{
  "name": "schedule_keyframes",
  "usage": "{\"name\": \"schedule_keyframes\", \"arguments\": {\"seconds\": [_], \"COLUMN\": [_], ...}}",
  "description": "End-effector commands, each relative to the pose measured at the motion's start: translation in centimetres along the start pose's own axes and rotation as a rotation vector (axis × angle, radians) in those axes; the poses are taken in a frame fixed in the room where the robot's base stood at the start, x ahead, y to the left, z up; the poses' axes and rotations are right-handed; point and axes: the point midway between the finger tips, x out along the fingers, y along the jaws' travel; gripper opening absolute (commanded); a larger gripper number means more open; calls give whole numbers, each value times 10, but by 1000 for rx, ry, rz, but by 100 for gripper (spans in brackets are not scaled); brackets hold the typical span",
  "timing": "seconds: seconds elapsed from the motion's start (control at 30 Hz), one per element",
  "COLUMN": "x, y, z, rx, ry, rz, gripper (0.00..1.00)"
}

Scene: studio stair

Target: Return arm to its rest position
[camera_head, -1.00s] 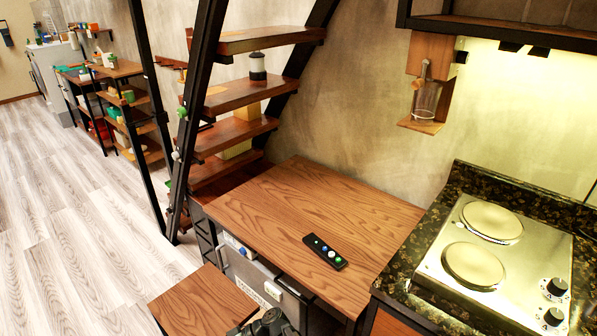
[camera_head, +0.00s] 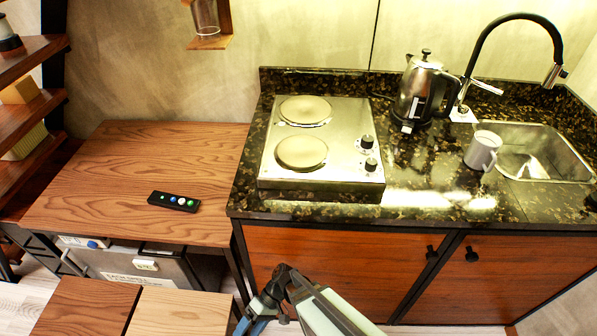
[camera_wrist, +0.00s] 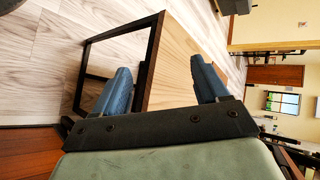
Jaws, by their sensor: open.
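My gripper (camera_wrist: 160,90) shows in the wrist view with its two blue fingers spread apart and nothing between them. Beyond the fingers is the side of a wooden-topped stool or small table with a black frame (camera_wrist: 156,62). In the head view my arm reaches up from the bottom edge, in front of the wooden cabinet doors. Part of the blue gripper (camera_head: 256,318) shows there, low beside the light wooden top; its fingertips are partly cut off by the frame edge.
A wooden table (camera_head: 130,165) holds a black remote (camera_head: 173,202). The dark stone counter (camera_head: 410,205) carries a hob (camera_head: 325,150), a kettle (camera_head: 424,92) and a mug (camera_head: 482,151) beside the sink (camera_head: 545,152). Low wooden tops (camera_head: 178,312) stand at the bottom left.

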Motion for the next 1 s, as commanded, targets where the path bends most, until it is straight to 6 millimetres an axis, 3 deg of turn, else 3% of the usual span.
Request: {"name": "schedule_keyframes", "arguments": {"seconds": [0.27, 0.57, 0.8, 1.0], "x": [-35, -74, -92, -93], "y": [46, 117, 180, 216], "z": [48, 98, 166, 224], "rx": [198, 419, 634, 786], "ry": [21, 58, 52, 21], "rz": [88, 295, 458, 557], "gripper": [74, 74, 74, 74]}}
